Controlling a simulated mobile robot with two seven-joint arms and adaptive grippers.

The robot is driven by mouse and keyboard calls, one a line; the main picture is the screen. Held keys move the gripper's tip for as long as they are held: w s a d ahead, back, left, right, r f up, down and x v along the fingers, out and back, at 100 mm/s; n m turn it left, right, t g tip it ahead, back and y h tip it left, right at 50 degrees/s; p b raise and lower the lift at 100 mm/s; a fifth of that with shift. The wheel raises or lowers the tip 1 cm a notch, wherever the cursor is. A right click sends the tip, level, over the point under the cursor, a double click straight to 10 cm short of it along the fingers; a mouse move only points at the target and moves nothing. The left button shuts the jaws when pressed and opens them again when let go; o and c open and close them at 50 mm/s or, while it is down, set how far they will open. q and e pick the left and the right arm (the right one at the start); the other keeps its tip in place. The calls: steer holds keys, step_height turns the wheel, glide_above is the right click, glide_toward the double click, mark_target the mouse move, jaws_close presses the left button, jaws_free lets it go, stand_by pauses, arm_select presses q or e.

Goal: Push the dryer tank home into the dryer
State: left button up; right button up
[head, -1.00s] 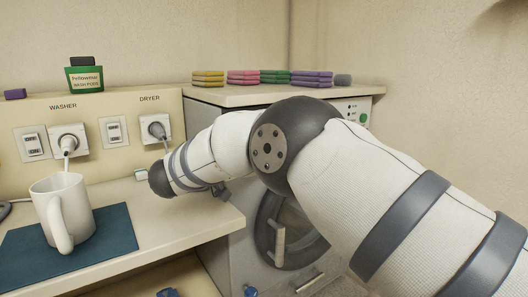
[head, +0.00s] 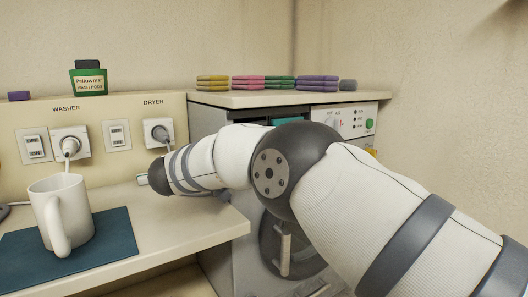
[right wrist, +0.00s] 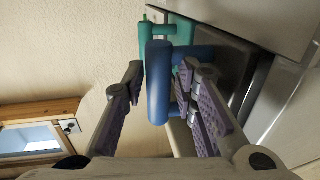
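The dryer is a white front-loader (head: 355,120) under the counter end. Its round door (head: 300,252) is partly hidden by my right arm. A teal part, apparently the dryer tank (head: 290,121), shows just above my arm at the dryer's upper front. In the right wrist view a teal piece (right wrist: 182,33) and a blue cylindrical bar (right wrist: 158,85) stand out by the dryer. My right gripper (right wrist: 160,75) is open, its fingers apart on either side of the blue bar. Contact cannot be told. How far the tank is in is hidden. My left gripper is not in view.
A white mug (head: 62,212) stands on a blue mat (head: 115,240) on the left counter. Plugs and switches line the wall panel (head: 100,110). Folded cloths (head: 263,83) lie on the dryer's top board (head: 240,98). My right arm crosses in front of the dryer.

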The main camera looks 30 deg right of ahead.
steer(key=shift+o, duration=0.4)
steer(key=shift+a+r, duration=0.1)
steer(key=v, duration=1.1)
steer(key=shift+a, duration=0.35)
steer(key=shift+s, duration=0.15)
